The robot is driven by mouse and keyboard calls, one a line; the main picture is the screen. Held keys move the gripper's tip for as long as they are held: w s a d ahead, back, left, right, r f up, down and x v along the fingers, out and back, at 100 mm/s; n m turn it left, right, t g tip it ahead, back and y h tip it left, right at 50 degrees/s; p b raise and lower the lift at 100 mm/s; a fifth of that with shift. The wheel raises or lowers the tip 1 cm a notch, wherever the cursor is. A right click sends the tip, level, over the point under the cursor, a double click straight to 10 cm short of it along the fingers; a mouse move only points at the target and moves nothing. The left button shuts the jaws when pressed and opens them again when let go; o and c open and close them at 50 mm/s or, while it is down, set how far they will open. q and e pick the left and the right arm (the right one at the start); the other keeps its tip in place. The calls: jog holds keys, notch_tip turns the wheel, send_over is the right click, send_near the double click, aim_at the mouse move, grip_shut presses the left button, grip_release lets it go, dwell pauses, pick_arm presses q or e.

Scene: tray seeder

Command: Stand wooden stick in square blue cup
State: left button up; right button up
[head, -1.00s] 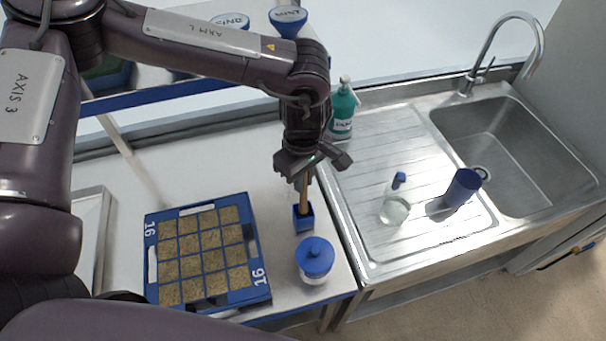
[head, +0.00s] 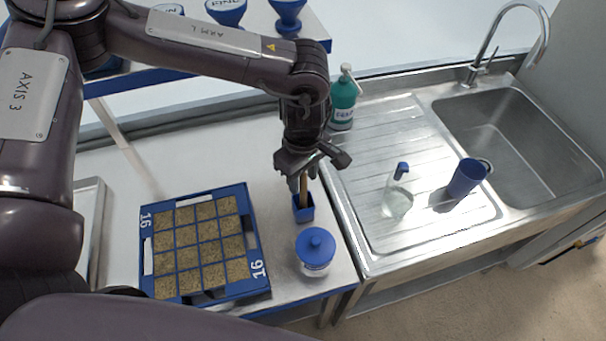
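The wooden stick (head: 304,191) is a thin, light brown, near-upright rod. My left gripper (head: 303,177) is shut around its upper part, just above the square blue cup (head: 303,212). The stick's lower end overlaps the cup's opening and appears to be inside it; whether it touches the bottom is hidden. The cup stands upright on the white bench, between the seed tray and the steel sink unit. My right gripper is out of view.
A blue seed tray (head: 262,291) with soil cells lies left of the cup. A blue-lidded jar (head: 316,251) stands close in front. A green pump bottle (head: 343,105) stands behind. A clear bottle (head: 397,203) and round blue cup (head: 467,179) are on the drainer.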

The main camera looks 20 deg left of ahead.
pick_arm(q)
notch_tip(320, 180, up, 7)
jog(key=shift+b, duration=1.05)
jog(key=shift+r, duration=0.4)
